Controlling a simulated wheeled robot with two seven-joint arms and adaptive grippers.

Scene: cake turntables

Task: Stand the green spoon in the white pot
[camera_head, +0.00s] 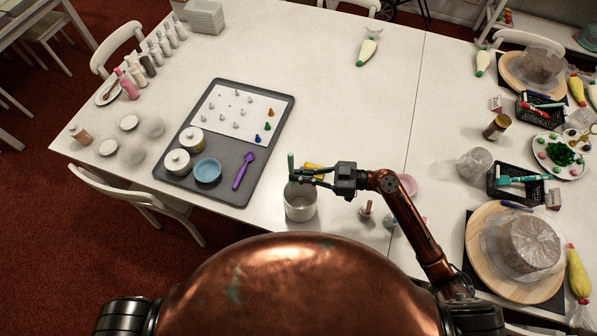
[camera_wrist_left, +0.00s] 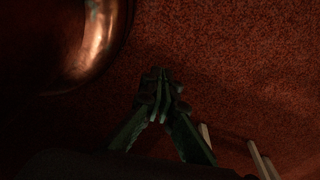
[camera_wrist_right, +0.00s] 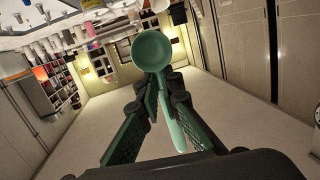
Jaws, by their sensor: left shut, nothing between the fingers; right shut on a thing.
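The green spoon (camera_head: 291,162) is held by my right gripper (camera_head: 296,177), which is shut on it. In the right wrist view the spoon's round bowl (camera_wrist_right: 152,50) lies beyond the fingertips and its handle runs back between the fingers. The white pot (camera_head: 300,206) stands on the table just below this gripper in the head view. The gripper is over the pot's far rim. I cannot tell whether any of the spoon is inside the pot. My left gripper (camera_wrist_left: 160,88) is shut and empty above the red carpet, outside the head view.
A yellow object (camera_head: 317,169) lies partly hidden behind my right gripper. A grey tray (camera_head: 222,172) with a purple spoon (camera_head: 243,171), a blue bowl (camera_head: 207,171) and jars is to the left. Small items and a pink dish (camera_head: 407,184) are right of the pot.

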